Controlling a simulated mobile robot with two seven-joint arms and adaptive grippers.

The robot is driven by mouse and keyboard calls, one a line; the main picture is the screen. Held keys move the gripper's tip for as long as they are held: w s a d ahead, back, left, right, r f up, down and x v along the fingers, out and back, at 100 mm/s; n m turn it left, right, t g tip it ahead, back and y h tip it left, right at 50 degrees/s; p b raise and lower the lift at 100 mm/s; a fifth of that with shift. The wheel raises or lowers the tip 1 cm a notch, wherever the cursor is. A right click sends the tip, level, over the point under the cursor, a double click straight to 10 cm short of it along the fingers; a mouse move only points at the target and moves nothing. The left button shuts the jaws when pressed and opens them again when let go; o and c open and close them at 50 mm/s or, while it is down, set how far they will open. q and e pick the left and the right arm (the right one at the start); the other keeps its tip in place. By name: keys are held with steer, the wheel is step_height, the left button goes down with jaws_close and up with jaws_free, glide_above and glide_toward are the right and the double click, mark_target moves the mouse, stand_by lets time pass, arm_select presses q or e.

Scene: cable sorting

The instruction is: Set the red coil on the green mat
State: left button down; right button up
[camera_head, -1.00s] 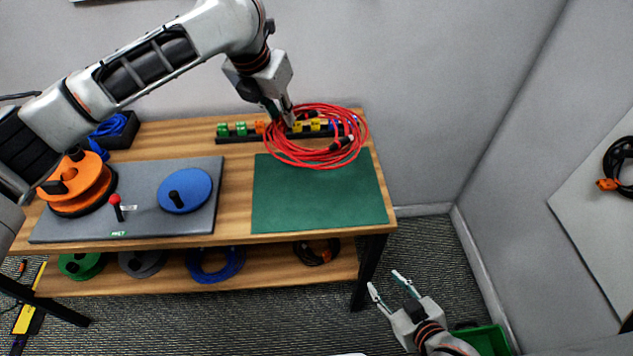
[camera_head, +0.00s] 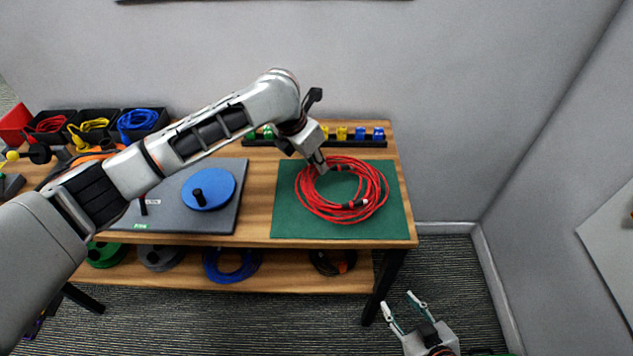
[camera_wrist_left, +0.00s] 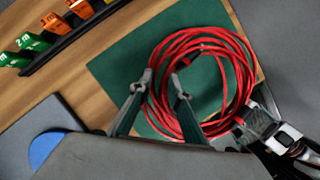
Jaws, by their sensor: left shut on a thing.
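The red coil (camera_head: 325,208) is a loose ring of cable with dark ties, over the green mat (camera_head: 290,225) at the right of the table. In the head view its ring falls within the mat's outline. Whether it touches the mat is hard to tell. My left gripper (camera_head: 319,168) is shut on the coil's upper left edge. The left wrist view shows the strands of the coil (camera_wrist_left: 243,72) between its fingers (camera_wrist_left: 161,78), above the mat (camera_wrist_left: 120,68). My right gripper (camera_head: 398,300) is open and empty, low beyond the table's right front corner.
A rack of coloured blocks (camera_head: 360,138) lines the back edge. A grey board (camera_head: 225,220) with a blue disc (camera_head: 222,188) lies left of the mat. Bins with cables (camera_head: 138,120) stand at the back left. A lower shelf (camera_head: 290,278) holds more coils.

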mark_target(320, 187)
arm_select(q)
step_height(320, 187, down, 3)
steer(key=shift+r, duration=0.15)
step_height(320, 187, down, 4)
steer(key=shift+f+b, duration=0.15)
steer(key=shift+b, duration=0.25)
steer(key=c, duration=1.9)
jaws_free()
steer(key=p+v, duration=0.2)
steer(key=v, duration=1)
